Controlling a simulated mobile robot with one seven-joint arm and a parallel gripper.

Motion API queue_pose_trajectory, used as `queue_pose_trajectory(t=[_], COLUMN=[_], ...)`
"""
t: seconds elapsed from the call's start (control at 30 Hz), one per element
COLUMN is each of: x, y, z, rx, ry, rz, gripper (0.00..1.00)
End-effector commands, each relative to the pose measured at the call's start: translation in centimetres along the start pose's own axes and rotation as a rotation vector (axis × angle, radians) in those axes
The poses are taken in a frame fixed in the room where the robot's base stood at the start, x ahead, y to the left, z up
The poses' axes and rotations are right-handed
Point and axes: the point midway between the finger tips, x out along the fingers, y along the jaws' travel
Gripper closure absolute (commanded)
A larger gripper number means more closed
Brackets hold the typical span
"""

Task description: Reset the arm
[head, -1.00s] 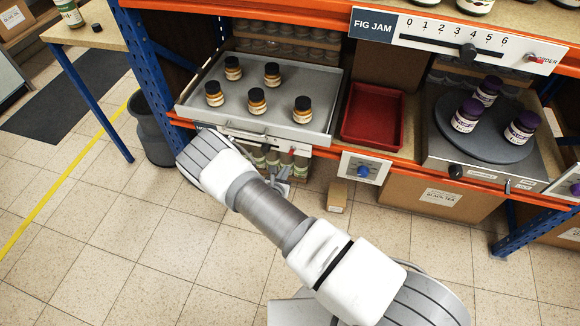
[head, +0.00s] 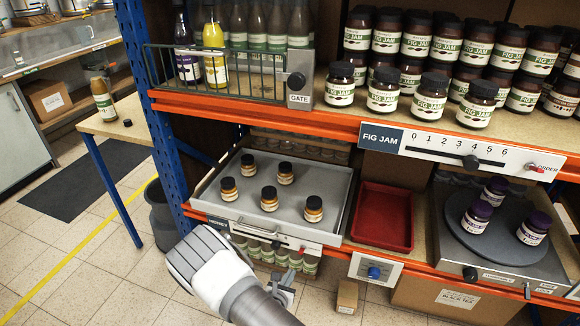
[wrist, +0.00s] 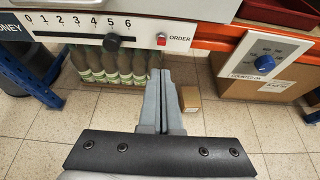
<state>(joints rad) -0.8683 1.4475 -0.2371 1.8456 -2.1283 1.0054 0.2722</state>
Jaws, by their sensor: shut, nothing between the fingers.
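My gripper (wrist: 163,102) is shut and empty in the wrist view, its two grey fingers together, pointing toward the floor below the lower shelf. In the head view, my gripper (head: 284,294) shows partly behind my white wrist, low in front of the shelf and below the grey tray (head: 340,208). Nothing is held, and the fingers appear apart from the shelf front.
The tray holds several dark-lidded jars (head: 270,199). A red bin (head: 383,218) and a turntable (head: 497,232) with three purple-lidded jars stand to its right. Above are fig jam jars (head: 430,97) and a gated bottle row (head: 235,70). A small box (head: 347,297) is on the floor.

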Motion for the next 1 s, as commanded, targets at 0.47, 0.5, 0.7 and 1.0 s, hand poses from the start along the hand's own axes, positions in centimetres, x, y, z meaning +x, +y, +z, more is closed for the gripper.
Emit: queue_pose_trajectory(t=[0.47,0.5,0.7,1.0], x=[-1.4,-1.8,-4.4,-10.0], y=[-4.2,-4.9,-9.2,-15.4], z=[13.5,14.9,21.2,27.7], rx=[0.407,0.459,0.720,1.117], ry=[-0.085,-0.092,-0.115,-0.114], rz=[-0.293,-0.329,-0.507,-0.740], gripper=[1.00,1.00,1.00,1.00])
